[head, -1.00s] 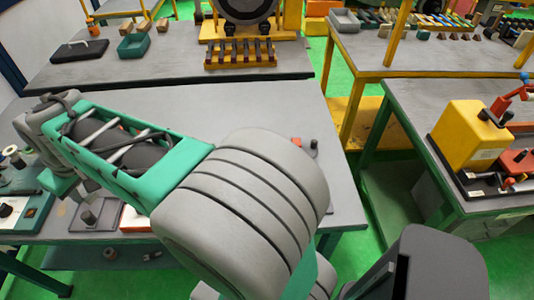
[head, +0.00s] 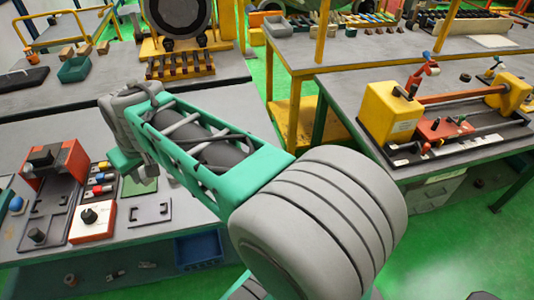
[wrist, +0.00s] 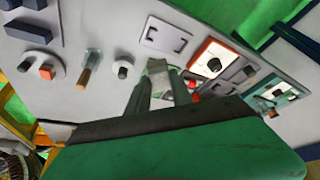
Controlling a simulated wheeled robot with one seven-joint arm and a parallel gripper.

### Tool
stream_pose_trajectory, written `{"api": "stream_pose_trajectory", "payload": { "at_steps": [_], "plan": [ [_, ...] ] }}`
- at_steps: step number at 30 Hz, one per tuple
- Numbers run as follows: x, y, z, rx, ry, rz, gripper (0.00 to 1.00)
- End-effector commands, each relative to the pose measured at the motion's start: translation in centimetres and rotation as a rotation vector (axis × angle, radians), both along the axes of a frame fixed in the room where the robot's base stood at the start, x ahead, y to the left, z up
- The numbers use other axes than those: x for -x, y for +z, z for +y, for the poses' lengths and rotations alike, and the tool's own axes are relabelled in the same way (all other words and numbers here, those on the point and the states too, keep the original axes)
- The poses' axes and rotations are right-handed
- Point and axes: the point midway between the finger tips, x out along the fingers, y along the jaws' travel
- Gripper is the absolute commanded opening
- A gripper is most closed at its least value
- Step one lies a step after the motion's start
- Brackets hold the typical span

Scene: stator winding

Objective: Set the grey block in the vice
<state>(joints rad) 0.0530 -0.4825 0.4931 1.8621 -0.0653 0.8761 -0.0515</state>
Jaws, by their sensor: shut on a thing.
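My gripper (wrist: 160,88) shows in the wrist view, its two grey fingers rising from a green palm. They are shut on a small light grey block (wrist: 157,66), partly hidden between them. In the head view my gripper (head: 149,173) is small at the arm's far end, above the left bench, and the block cannot be made out there. I cannot identify the vice for certain. A long fixture with yellow end blocks (head: 393,112), a bar and a red carriage (head: 445,130) stands on the right bench, well away from my gripper.
The left bench (head: 215,105) carries a red and black device (head: 58,165), an orange-edged box with a black knob (head: 92,222) and a flat grey plate (head: 150,212). Green floor (head: 440,235) lies open in front of the right bench. Yellow posts stand between benches.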

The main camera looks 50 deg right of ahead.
Motion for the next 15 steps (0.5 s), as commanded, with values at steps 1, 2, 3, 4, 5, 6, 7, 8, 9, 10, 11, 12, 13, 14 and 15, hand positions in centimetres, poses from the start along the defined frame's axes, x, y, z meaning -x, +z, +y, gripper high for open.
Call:
{"api": "stream_pose_trajectory", "payload": {
  "at_steps": [1,2,3,4,5,6,7,8,9,10,11,12,13,14,15],
  "plan": [
    [-0.2,-0.4,-1.5,-0.001,0.024,0.004,0.0],
    [-0.3,-0.6,-2.5,-0.002,0.052,0.004,0.0],
    [-0.4,-1.1,-4.0,-0.003,0.099,0.006,0.0],
    [-0.5,-1.4,-5.3,-0.003,0.139,0.006,0.0],
    [-0.5,-1.8,-6.8,-0.004,0.183,0.005,0.0],
    [-0.4,-2.3,-8.8,-0.005,0.249,0.006,0.0],
    [-0.1,-2.8,-10.5,-0.006,0.301,0.006,0.0],
    [0.2,-3.2,-12.2,-0.007,0.354,0.007,0.0],
    [0.8,-3.8,-14.5,-0.008,0.432,0.006,0.0],
    [1.4,-4.3,-16.3,-0.01,0.492,0.005,0.0],
    [2.1,-4.7,-18.1,-0.008,0.55,0.004,0.0],
    [3.1,-5.1,-20.1,-0.006,0.624,0.003,0.0],
    [4.0,-5.4,-21.4,-0.006,0.674,0.003,0.0],
    [4.8,-5.7,-22.6,-0.005,0.719,0.002,0.0],
    [5.8,-6.1,-23.9,-0.004,0.772,0.002,0.0]
  ]
}}
